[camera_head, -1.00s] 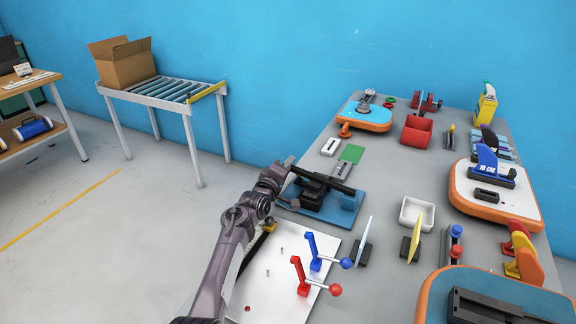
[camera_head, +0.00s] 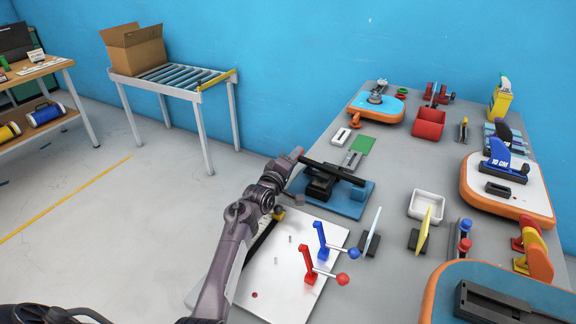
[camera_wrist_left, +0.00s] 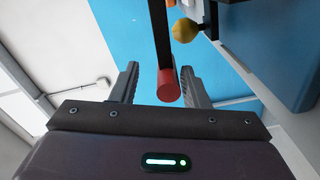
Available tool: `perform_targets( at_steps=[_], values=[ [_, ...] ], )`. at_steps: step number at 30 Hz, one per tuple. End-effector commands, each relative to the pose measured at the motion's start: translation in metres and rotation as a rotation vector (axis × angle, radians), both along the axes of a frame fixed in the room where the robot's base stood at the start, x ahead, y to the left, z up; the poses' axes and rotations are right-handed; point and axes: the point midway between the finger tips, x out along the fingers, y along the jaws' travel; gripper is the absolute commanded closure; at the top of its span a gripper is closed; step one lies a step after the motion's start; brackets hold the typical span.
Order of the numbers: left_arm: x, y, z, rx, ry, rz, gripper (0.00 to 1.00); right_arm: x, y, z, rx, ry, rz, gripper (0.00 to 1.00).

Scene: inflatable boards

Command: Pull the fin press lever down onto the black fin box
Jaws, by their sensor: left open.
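The fin press stands on a blue base (camera_head: 345,205) near the left edge of the grey table. Its long black lever (camera_head: 335,171) spans above the base, close to level. A black block (camera_head: 319,187), seemingly the fin box, sits under the lever and is partly hidden. My left gripper (camera_head: 297,155) is at the lever's left end. In the left wrist view, my open left gripper (camera_wrist_left: 157,84) has the black lever's red tip (camera_wrist_left: 168,86) between its fingers, nearer the right finger. I cannot tell whether they touch. My right gripper is not in view.
A white plate (camera_head: 295,262) with a blue lever (camera_head: 321,241) and a red lever (camera_head: 309,266) lies just in front. A white tray (camera_head: 428,206) and upright panels stand to the right. A yellow ball (camera_wrist_left: 185,30) shows near the lever in the left wrist view.

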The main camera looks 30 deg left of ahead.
Motion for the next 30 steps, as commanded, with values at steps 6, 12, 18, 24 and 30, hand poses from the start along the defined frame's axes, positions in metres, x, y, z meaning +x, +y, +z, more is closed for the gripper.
perform_targets(
  at_steps=[6,12,18,24,30],
  values=[
    [-0.034,0.001,-0.002,-0.001,0.001,0.0,0.59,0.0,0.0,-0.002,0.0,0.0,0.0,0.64],
    [-0.051,0.002,0.0,-0.001,0.001,0.001,0.59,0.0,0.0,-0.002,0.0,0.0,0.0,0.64],
    [-0.053,0.002,0.0,-0.002,0.0,0.001,0.59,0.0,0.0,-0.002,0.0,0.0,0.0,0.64],
    [-0.053,0.002,0.001,0.003,0.0,0.002,0.7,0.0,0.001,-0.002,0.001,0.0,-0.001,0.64],
    [-0.061,0.004,0.005,0.09,0.017,0.022,0.96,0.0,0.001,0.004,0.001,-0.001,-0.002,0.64]
  ],
)
